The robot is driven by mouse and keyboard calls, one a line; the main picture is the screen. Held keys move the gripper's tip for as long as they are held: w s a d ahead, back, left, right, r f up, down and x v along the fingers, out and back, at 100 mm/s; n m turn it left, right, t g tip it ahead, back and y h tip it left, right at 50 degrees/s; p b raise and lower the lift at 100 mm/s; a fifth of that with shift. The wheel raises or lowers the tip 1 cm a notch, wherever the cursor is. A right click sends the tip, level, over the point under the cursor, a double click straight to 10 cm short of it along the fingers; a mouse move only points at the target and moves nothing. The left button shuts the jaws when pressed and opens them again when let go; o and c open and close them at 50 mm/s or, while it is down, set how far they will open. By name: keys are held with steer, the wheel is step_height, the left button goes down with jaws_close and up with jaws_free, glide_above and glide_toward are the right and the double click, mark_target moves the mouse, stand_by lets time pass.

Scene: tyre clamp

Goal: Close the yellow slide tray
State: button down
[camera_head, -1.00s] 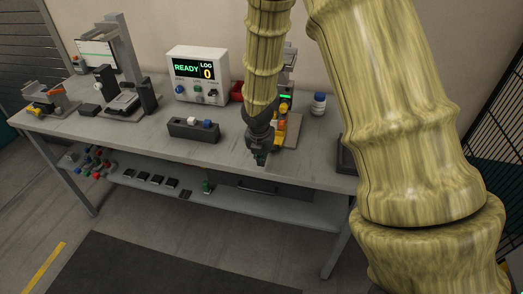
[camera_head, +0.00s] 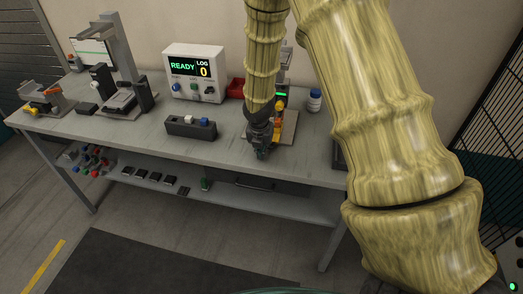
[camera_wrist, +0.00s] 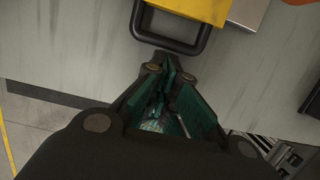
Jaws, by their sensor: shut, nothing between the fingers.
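The yellow slide tray (camera_wrist: 195,8) shows at the top of the wrist view, cut off by the frame edge. A black loop handle (camera_wrist: 168,46) sticks out from its front towards my gripper. My gripper (camera_wrist: 170,68) is shut and empty, with its tips just in front of the handle bar. I cannot tell whether they touch it. In the head view my gripper (camera_head: 262,152) is low over the bench's front edge. My arm hides most of the tray there; only a bit of yellow (camera_head: 279,111) shows beside it.
The grey workbench (camera_head: 225,152) holds a control box reading READY (camera_head: 194,74), a dark block holder (camera_head: 191,128), a red bin (camera_head: 236,88) and a white bottle (camera_head: 314,100). Fixtures stand at the left. In the wrist view a dark object (camera_wrist: 312,95) lies at the right.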

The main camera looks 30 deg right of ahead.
steer(key=shift+w+d+r+p, duration=0.2)
steer(key=shift+w+d+p, duration=0.15)
steer(key=shift+w+p, duration=0.1)
steer(key=shift+w+d+p, duration=0.45)
steer(key=shift+w+d, duration=0.25)
steer(key=shift+f, duration=0.25)
steer(key=shift+s+a+r, duration=0.2)
steer(key=shift+s+a, duration=0.15)
steer(key=shift+a, duration=0.15)
steer(key=s+a, duration=0.1)
steer(key=s+a+r, duration=0.1)
steer(key=shift+s+r, duration=0.3)
steer(key=b+v, duration=0.2)
steer(key=v, duration=0.6)
steer(key=shift+r, duration=0.4)
steer(key=shift+f, duration=0.1)
